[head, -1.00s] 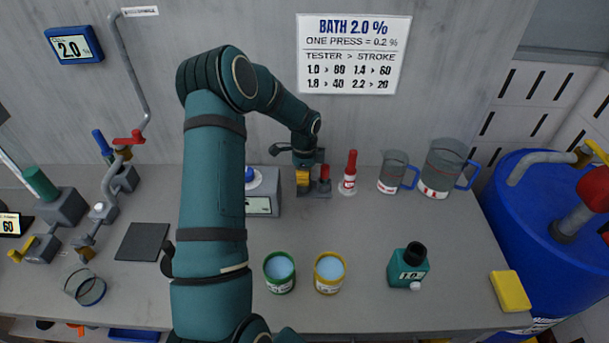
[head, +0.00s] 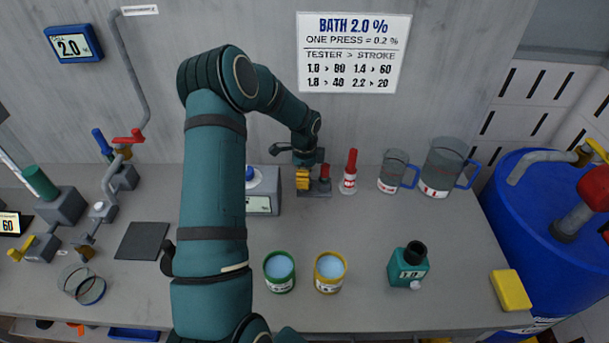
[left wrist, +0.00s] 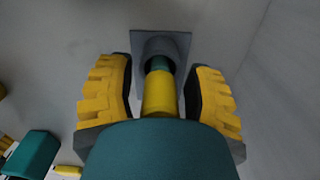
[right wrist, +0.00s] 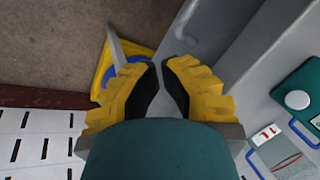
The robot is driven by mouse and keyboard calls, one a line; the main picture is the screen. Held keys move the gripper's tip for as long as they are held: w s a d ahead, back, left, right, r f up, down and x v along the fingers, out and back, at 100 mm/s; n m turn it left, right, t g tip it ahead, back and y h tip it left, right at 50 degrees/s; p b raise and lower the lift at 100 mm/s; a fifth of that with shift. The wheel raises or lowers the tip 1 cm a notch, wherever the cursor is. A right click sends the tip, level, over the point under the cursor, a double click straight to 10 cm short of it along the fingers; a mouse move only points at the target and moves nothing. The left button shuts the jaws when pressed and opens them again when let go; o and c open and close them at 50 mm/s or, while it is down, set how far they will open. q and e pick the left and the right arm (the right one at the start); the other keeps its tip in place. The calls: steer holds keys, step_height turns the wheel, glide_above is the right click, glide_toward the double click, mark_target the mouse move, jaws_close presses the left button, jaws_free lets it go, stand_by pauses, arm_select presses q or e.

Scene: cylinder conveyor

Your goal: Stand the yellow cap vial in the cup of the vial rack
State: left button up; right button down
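The yellow cap vial (left wrist: 160,94) shows in the left wrist view, its yellow cap toward the camera and its dark teal end in the round grey cup of the vial rack (left wrist: 181,43). My left gripper (left wrist: 159,88) is open around it, with a gap on each side of the cap. In the head view my left gripper (head: 303,179) is at the left part of the rack (head: 321,190) and hides most of the vial.
A red-capped item (head: 325,172) stands close right of my left gripper, and a red-topped bottle (head: 349,172) beyond it. A scale-like device (head: 262,204) is to the left. Green (head: 279,272) and yellow (head: 329,272) pots stand in front. The counter between is clear.

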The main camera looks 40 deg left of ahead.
arm_select(q)
step_height(320, 180, up, 12)
steer(key=shift+r, duration=0.1)
stand_by(0.5)
stand_by(0.5)
